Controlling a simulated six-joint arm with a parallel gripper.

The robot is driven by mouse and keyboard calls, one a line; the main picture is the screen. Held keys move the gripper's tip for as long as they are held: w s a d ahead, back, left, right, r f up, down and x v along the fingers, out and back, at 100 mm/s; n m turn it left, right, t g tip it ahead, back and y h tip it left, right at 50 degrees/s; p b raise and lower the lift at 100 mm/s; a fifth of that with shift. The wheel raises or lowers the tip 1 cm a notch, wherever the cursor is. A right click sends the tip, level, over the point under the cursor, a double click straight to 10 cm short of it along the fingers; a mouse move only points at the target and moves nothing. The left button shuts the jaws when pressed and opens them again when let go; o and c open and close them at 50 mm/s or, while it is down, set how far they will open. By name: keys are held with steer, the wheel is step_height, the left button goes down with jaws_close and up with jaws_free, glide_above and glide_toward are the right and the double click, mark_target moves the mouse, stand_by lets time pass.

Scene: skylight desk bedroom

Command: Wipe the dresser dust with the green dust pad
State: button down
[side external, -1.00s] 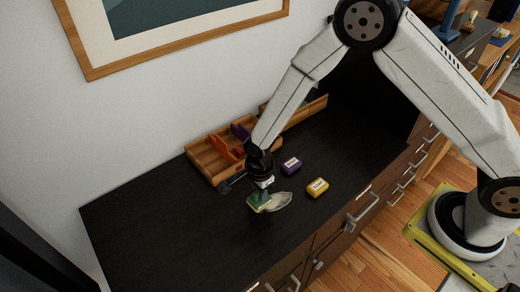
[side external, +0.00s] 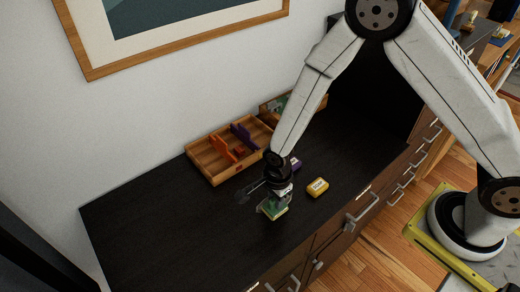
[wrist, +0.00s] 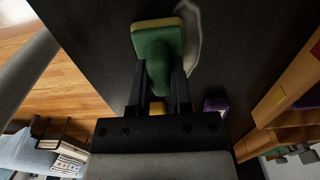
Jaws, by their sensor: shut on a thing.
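My gripper (side external: 275,196) is shut on the handle of the green dust pad (side external: 268,211), low over the dark dresser top (side external: 170,220). The pad appears to rest on the surface, but exact contact is hard to tell. In the wrist view the fingers of my gripper (wrist: 160,82) hold the green handle, with the pad (wrist: 148,38) and its pale yellowish edge beyond. A pale, thin patch of dust (wrist: 194,42) curves along the right side of the pad in the wrist view.
A yellow labelled block (side external: 318,187) lies right of the pad. A wooden tray (side external: 215,181) with orange and purple pieces stands by the wall, another wooden box (side external: 268,108) behind. The dresser's left part is clear.

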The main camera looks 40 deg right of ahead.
steer(key=shift+w, duration=3.1)
steer(key=shift+d, duration=0.85)
steer(key=shift+s, duration=3.85)
steer(key=shift+d, duration=0.75)
steer(key=shift+w+d, duration=0.1)
steer(key=shift+w, duration=3.6)
steer(key=shift+w+r, duration=0.15)
step_height(320, 180, up, 8)
